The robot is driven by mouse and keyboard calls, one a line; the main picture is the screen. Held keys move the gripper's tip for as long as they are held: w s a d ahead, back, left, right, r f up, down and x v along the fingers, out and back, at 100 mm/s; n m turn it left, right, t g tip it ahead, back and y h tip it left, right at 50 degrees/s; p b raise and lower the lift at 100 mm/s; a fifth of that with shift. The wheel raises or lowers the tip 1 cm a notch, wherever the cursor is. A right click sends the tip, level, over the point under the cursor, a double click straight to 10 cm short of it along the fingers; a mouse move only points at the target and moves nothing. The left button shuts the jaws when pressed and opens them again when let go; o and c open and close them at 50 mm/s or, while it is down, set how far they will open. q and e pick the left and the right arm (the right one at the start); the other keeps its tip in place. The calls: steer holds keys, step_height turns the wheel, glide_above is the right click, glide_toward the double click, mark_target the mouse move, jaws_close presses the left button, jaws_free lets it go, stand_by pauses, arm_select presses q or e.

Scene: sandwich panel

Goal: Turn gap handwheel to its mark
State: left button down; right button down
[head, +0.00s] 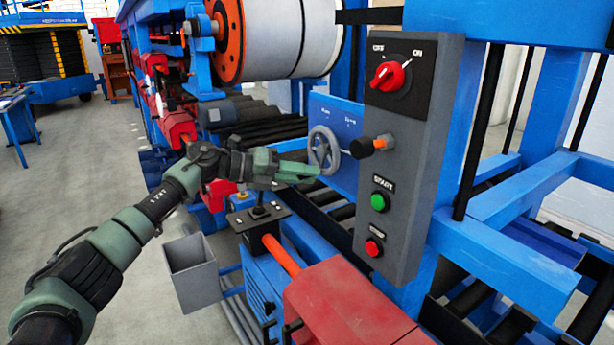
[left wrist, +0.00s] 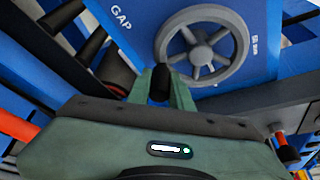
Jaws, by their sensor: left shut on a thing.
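The grey spoked gap handwheel (head: 324,149) is mounted on a blue plate (head: 347,117) left of the grey control box. In the left wrist view the handwheel (left wrist: 202,55) shows close up, with "GAP" lettered on its blue plate (left wrist: 135,40). My left gripper (head: 316,171) reaches the wheel's lower rim. It is shut on the black handle (left wrist: 160,84) of the wheel, which stands between the fingers at the rim's lower left. Small white marks and text show on the plate above the wheel, too small to read surely. My right gripper is not in view.
The grey control box (head: 405,180) carries a red ON/OFF switch (head: 388,75), a green START button (head: 379,202) and a red button (head: 374,248). A black knob on an orange stem (head: 364,147) juts out close right of the wheel. A joystick box (head: 257,215) stands below my left gripper.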

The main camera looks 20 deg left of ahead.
arm_select(q)
steer(key=shift+a+f, duration=0.1)
steer(key=shift+a, duration=0.05)
stand_by(0.3)
steer(key=c, duration=1.3)
jaws_free()
steer(key=shift+w, duration=0.1)
steer(key=b+v, duration=0.1)
steer(key=v, duration=0.7)
steer(key=shift+b, duration=0.3)
